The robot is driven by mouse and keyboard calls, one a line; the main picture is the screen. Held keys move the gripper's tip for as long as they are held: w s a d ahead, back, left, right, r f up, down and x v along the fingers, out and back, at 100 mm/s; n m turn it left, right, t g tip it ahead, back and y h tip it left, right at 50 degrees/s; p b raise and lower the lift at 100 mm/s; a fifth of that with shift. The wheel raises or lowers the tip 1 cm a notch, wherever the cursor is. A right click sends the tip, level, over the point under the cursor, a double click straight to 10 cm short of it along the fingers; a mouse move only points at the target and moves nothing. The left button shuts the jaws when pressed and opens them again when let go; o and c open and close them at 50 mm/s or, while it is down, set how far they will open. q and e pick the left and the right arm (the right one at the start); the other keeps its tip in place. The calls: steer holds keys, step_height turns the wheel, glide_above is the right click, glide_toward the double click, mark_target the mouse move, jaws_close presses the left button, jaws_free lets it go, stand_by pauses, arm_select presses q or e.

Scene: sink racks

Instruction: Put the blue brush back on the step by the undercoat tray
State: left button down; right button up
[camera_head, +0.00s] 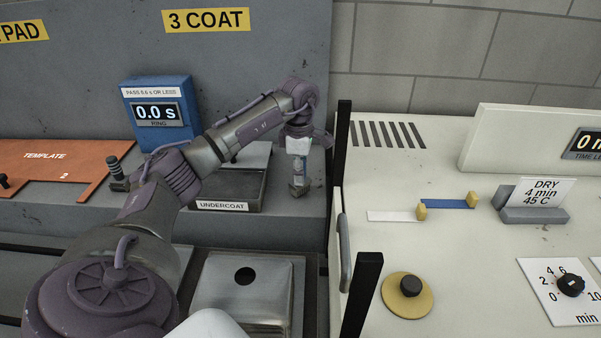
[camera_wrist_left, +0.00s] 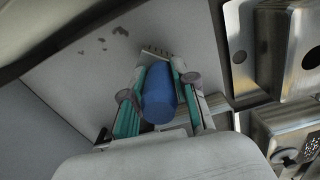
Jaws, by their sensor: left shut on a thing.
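My left gripper (camera_head: 299,182) points down over the right end of the grey step, to the right of the undercoat tray. In the left wrist view, the left gripper (camera_wrist_left: 160,92) is shut on the blue brush (camera_wrist_left: 158,95), whose rounded blue handle sits between the teal-lined fingers. The bristle end is hard to make out, and I cannot tell whether the brush touches the step. The undercoat tray (camera_head: 225,188) carries an UNDERCOAT label and is partly hidden behind my left arm. The step (camera_head: 280,222) also shows in the wrist view (camera_wrist_left: 85,60). My right gripper is not in view.
A blue timer (camera_head: 158,112) reading 0.0 s and an orange template board (camera_head: 50,160) stand left of the tray. A metal sink (camera_head: 245,290) lies in front of the step. A white dryer cabinet (camera_head: 460,250) with black posts borders the right side.

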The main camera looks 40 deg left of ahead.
arm_select(q)
steer(key=shift+f, duration=0.4)
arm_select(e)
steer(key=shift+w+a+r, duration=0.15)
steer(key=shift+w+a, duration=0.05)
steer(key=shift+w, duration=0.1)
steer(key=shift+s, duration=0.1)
arm_select(q)
steer(key=shift+f, duration=0.1)
steer(key=c, duration=0.9)
jaws_free()
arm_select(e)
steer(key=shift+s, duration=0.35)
